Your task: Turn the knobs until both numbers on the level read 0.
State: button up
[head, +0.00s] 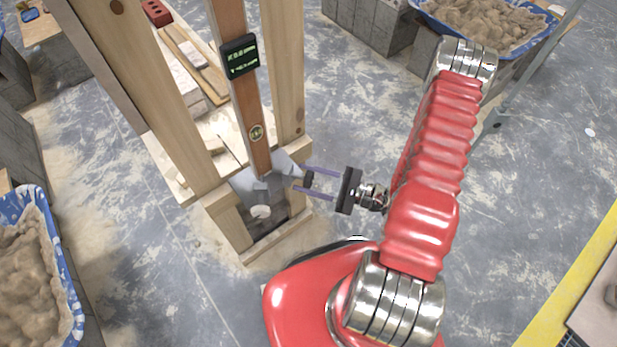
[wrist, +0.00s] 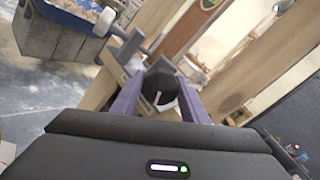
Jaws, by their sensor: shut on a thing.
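The level (head: 239,110) is a long brown bar standing steeply between wooden posts. Its black display (head: 239,57) shows two rows of green characters, too small to read. A round bubble vial (head: 256,133) sits lower on the bar. My gripper (head: 301,180) reaches in from the right, its purple fingers shut around a dark knob (head: 308,179) on the right side of the grey bracket (head: 255,184). In the wrist view the knob (wrist: 160,84) sits between the fingers, a pale mark on its face. A second, cream knob (head: 260,211) faces the front, apart from the gripper.
Wooden posts (head: 285,70) rise close beside the level. A blue tub of mortar (head: 45,245) stands at the left, and another (head: 500,38) at the top right on grey blocks (head: 375,30). Bricks and boards lie behind the frame. The floor right of my arm is largely clear.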

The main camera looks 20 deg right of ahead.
jog(key=shift+w, duration=0.1)
dwell(0.3)
jog(key=o, duration=1.1)
jog(key=shift+c, duration=0.2)
jog(key=shift+d, duration=0.1)
jog(key=v, duration=1.3)
jog(key=shift+s+d, duration=0.25)
jog(key=shift+s, duration=0.05)
jog(key=shift+f, duration=0.1)
